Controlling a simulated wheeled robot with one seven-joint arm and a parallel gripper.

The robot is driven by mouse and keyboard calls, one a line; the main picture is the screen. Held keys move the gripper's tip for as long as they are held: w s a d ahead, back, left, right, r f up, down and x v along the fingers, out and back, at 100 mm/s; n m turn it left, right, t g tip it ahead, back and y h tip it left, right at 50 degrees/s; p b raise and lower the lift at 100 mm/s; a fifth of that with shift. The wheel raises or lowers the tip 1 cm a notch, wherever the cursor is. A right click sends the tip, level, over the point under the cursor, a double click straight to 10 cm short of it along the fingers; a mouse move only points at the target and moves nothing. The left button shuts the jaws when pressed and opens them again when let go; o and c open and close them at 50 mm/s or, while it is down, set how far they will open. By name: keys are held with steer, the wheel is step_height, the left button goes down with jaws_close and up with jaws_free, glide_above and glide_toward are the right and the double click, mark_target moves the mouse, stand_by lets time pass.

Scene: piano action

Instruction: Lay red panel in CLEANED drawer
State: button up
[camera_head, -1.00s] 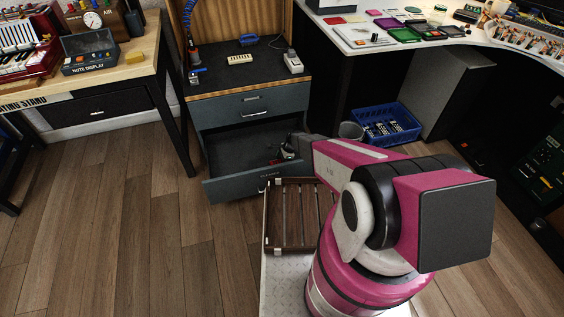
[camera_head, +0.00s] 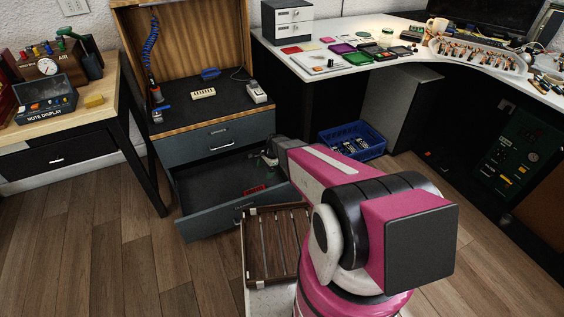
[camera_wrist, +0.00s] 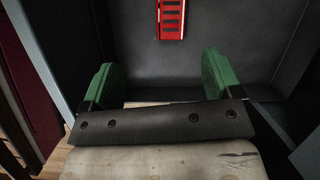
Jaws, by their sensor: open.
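The red panel (camera_head: 254,190) lies on the floor of the open lower drawer (camera_head: 205,190), near its front right. In the wrist view the panel (camera_wrist: 171,20) shows at the top middle, with dark slots on its face, cut off by the frame edge. My gripper (camera_head: 269,162) is over the right part of the drawer. In the wrist view its two green-padded fingers (camera_wrist: 158,80) stand wide apart with nothing between them. The panel is beyond the fingers and apart from them. The label on the drawer front is too small to read.
The closed upper drawer (camera_head: 215,139) sits directly above the open one. A slatted brown rack (camera_head: 276,245) stands just in front of the drawer. A blue basket (camera_head: 352,140) is on the floor to the right. The wooden floor to the left is clear.

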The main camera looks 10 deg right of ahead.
steer(key=s+d+r+n+h, duration=0.1)
steer(key=s+d+r+n, duration=0.3)
steer(key=r, duration=0.5)
steer(key=s+d+r+n+h, duration=0.1)
steer(key=s+d+r+n, duration=0.3)
steer(key=s+r, duration=0.4)
steer(key=s+d+r+n+t+h, duration=0.1)
steer(key=s+d+r+n, duration=0.3)
steer(key=r, duration=0.6)
steer(key=shift+s+d+r+n+h, duration=0.3)
steer(key=shift+s+n+h, duration=0.1)
steer(key=shift+s, duration=0.7)
